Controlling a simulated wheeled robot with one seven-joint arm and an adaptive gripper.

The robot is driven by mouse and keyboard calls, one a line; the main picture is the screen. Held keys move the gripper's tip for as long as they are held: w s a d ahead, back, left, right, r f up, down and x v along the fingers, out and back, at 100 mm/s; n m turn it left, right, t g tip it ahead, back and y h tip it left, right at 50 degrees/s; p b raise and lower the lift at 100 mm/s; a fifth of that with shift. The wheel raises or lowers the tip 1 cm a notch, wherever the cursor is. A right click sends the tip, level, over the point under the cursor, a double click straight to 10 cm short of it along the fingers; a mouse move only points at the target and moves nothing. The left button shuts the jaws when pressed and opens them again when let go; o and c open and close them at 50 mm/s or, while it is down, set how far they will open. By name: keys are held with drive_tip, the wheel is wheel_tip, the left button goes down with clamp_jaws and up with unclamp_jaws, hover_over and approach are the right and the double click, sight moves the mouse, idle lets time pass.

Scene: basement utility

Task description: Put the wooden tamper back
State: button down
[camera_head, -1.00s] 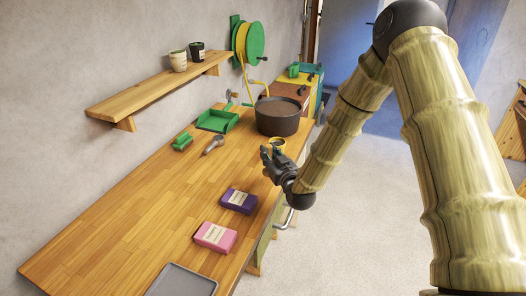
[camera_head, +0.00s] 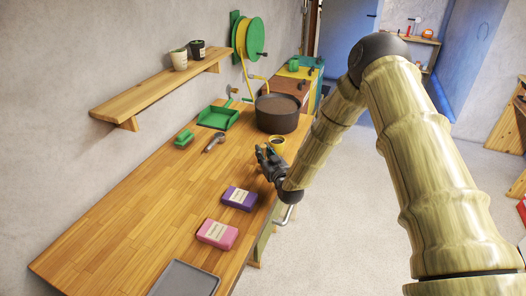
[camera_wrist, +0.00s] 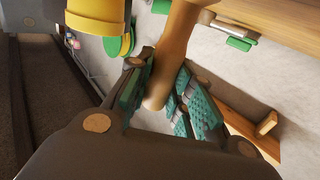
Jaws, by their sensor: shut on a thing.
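My gripper (camera_head: 266,156) is above the right edge of the wooden bench (camera_head: 130,225), in front of the yellow cup (camera_head: 277,142). In the wrist view my gripper (camera_wrist: 165,98) has its teal finger pads on either side of a brown wooden rod, the wooden tamper (camera_wrist: 174,55). The gripper is shut on it, and its rounded end sticks out between the pads. In the head view I cannot make out the tamper at the gripper. The yellow cup also shows at the top left of the wrist view (camera_wrist: 97,14).
A large dark pot of soil (camera_head: 278,118) stands behind the cup. A green scoop tray (camera_head: 218,117), a trowel (camera_head: 214,142), a purple box (camera_head: 239,198), a pink box (camera_head: 217,234) and a grey tray (camera_head: 185,281) lie on the bench. A wall shelf (camera_head: 150,92) holds two small pots. The bench's left front is clear.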

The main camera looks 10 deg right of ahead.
drive_tip(key=shift+f, duration=0.15)
drive_tip(key=c, duration=1.3)
unclamp_jaws()
drive_tip(key=shift+r, duration=0.2)
drive_tip(key=s+b, duration=0.1)
drive_tip(key=s, duration=0.2)
drive_tip(key=s+d+b, duration=0.1)
drive_tip(key=s+b, duration=0.1)
drive_tip(key=s, duration=0.1)
drive_tip(key=s+d+b, duration=0.1)
drive_tip(key=s, duration=0.3)
drive_tip(key=shift+f+b, duration=0.2)
drive_tip(key=shift+b, duration=0.2)
drive_tip(key=shift+s+d+r, duration=0.15)
drive_tip(key=shift+s, duration=0.7)
